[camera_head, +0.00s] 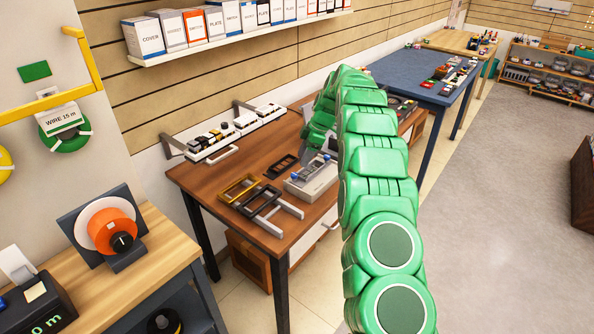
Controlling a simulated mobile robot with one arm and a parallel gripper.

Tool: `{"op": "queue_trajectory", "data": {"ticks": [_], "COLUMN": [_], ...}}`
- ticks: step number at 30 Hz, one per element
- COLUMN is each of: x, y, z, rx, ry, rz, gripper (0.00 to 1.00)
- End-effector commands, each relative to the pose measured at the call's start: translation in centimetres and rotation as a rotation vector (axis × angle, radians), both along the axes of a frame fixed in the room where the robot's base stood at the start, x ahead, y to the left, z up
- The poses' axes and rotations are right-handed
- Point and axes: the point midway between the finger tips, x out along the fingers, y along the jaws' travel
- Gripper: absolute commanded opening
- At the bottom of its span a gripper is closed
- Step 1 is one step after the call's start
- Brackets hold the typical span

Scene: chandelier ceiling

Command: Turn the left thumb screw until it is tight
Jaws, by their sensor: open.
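A pale grey box-like fixture (312,187) sits on the brown wooden workbench (225,172). Small blue parts show on its top, one toward the left (299,175) and one toward the back right. They look like thumb screws, but they are too small to tell how tight they are. My green arm reaches over the bench from the right. My gripper (316,152) is open, over or just behind the fixture's top. Its fingertips are small and partly hidden, and I cannot tell whether they touch a screw.
Yellow and dark frames (239,188) lie left of the fixture, with a dark plate (281,166) behind them. A rail with white and black modules (232,133) runs along the wall. A shelf of boxes (225,27) hangs above. Open floor lies at right.

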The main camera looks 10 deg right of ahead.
Motion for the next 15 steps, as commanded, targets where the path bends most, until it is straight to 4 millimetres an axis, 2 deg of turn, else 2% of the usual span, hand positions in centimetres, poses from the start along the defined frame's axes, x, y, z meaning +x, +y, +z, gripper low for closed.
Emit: {"op": "queue_trajectory", "data": {"ticks": [15], "x": [-0.1], "y": [2.5], "z": [-5.9], "rx": [0.0], "ry": [0.004], "rz": [0.001], "gripper": [0.54]}}
